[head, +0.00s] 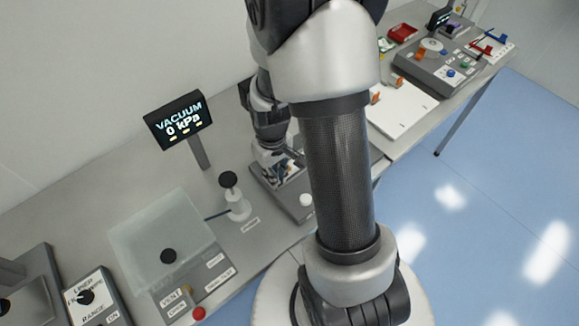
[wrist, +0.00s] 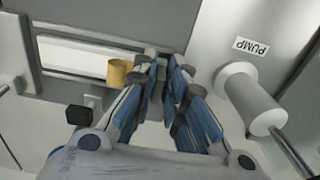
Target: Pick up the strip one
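My gripper (wrist: 165,62) points down over a small grey device (head: 304,208) on the bench, seen in the head view behind my arm. In the wrist view its blue-padded fingers converge to a narrow gap at the tips. I cannot tell whether anything thin is between them. A long pale bar (wrist: 75,57) lies left of the fingertips in the wrist view, with a yellow cylinder (wrist: 118,72) beside it. No label shows which thing is strip one, and my fingers and arm hide part of this area.
A white pump (head: 238,206) with a black knob stands left of the device. Farther left are the vacuum display (head: 180,118) and a clear-lidded box (head: 160,240). A white board (head: 402,110) and a grey fixture (head: 440,70) lie right of my arm.

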